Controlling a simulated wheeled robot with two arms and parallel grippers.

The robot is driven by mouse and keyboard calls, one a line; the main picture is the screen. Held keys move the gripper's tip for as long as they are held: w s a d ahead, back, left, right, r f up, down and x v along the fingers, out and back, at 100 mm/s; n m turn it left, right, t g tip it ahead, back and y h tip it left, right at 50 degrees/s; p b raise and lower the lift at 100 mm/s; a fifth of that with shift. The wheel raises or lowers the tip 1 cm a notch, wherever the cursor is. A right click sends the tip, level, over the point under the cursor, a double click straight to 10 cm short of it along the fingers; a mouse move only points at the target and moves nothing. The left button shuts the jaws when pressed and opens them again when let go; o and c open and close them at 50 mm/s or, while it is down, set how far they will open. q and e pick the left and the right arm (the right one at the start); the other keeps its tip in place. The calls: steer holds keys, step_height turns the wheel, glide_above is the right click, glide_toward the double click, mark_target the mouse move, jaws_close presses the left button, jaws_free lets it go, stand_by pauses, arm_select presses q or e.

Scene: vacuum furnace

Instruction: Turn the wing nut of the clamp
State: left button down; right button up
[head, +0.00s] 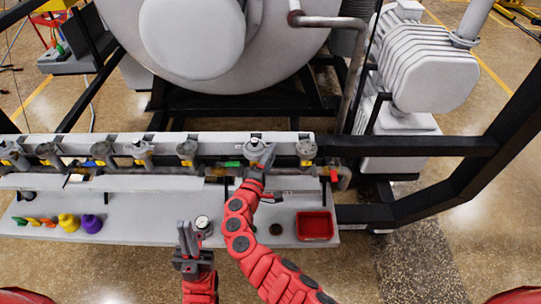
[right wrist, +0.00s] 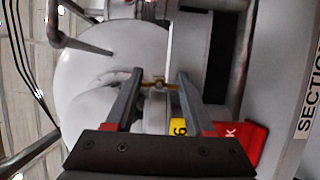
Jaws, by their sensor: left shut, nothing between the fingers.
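My right gripper (right wrist: 160,80) is open in the right wrist view, its two grey fingers apart. The small brass-coloured wing nut (right wrist: 158,86) of the clamp shows in the gap between the fingertips; I cannot tell whether either finger touches it. In the head view the right arm reaches up to the pipe row, and the right gripper (head: 265,156) is at the clamp (head: 255,142), partly covering it. The wing nut cannot be made out there. My left gripper (head: 187,238) is shut and empty, low in front of the bench, left of the right arm.
Similar clamped fittings (head: 187,150) stand along the pipe row. The grey shelf (head: 150,225) below carries a round gauge (head: 203,222), a red tray (head: 315,226), and coloured caps (head: 92,223) at left. A black frame beam (head: 420,147) runs at right. A red tag (right wrist: 243,138) and yellow label show near the right gripper.

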jaws_close()
steer(key=shift+f+b, duration=0.2)
steer(key=shift+b, duration=0.1)
steer(key=n+t+b, duration=0.1)
steer(key=n+b, duration=0.3)
steer(key=b, duration=0.1)
steer(key=shift+f+t, duration=0.2)
steer(key=shift+t, duration=0.2)
steer(key=shift+r+n+b, duration=0.3)
steer(key=shift+n+b, duration=0.1)
steer(key=shift+n, duration=0.4)
steer(key=o, duration=0.6)
jaws_free()
steer(key=shift+c, duration=0.2)
steer(key=shift+r, duration=0.1)
